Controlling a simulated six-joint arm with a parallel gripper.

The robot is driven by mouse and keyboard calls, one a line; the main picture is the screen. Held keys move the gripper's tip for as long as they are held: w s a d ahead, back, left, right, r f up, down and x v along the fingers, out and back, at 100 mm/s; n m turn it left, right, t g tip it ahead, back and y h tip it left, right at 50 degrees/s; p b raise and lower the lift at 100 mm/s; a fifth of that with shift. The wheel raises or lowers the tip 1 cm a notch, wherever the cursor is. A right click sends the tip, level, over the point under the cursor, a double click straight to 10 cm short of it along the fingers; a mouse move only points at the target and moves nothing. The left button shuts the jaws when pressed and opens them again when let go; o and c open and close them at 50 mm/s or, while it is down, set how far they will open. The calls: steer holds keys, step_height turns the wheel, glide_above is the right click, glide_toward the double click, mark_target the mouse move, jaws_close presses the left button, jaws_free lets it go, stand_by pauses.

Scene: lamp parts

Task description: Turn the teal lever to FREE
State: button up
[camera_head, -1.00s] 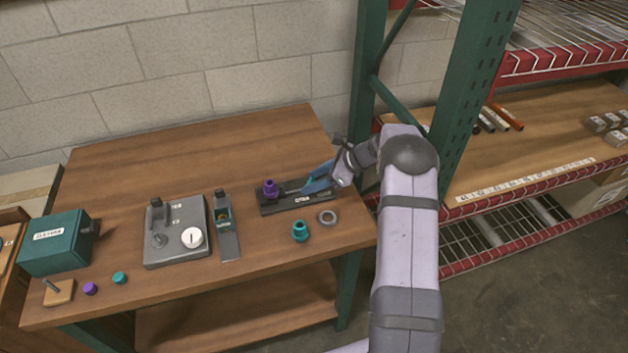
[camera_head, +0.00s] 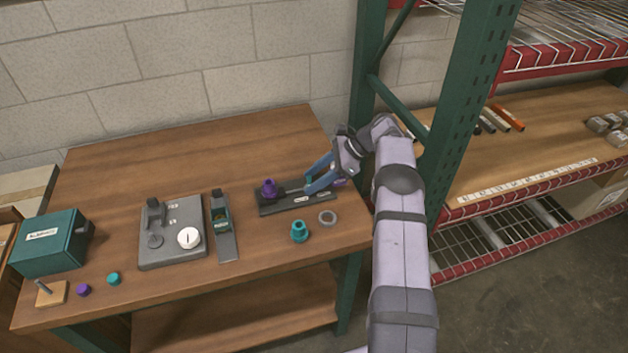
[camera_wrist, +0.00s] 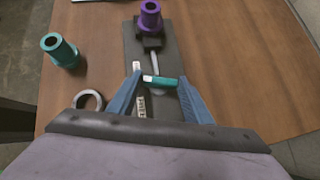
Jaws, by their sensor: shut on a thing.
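The teal lever (camera_wrist: 160,81) lies between my blue fingertips in the wrist view. It sits over a dark base plate (camera_head: 268,208), with a pale rod running from near it to a purple collared fitting (camera_wrist: 150,18) at the plate's far end. The purple fitting also shows in the head view (camera_head: 268,188). My gripper (camera_wrist: 157,84) is shut on the teal lever. In the head view my gripper (camera_head: 316,180) is at the plate's right part and hides the lever. White labels (camera_wrist: 140,105) sit on the plate, but their words are too small to read.
A loose teal fitting (camera_head: 299,231) and a grey ring (camera_head: 327,218) stand close in front of the plate. A grey panel with a white dial (camera_head: 189,237) and a green-and-grey device (camera_head: 223,227) are further left. A green rack post (camera_head: 470,90) rises right of my arm.

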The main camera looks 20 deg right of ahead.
stand_by(0.4)
steer(key=o, duration=1.1)
steer(key=shift+c, duration=0.2)
steer(key=b+v, duration=0.1)
steer(key=v, duration=0.4)
steer(key=shift+f, duration=0.1)
steer(key=shift+v, duration=1.25)
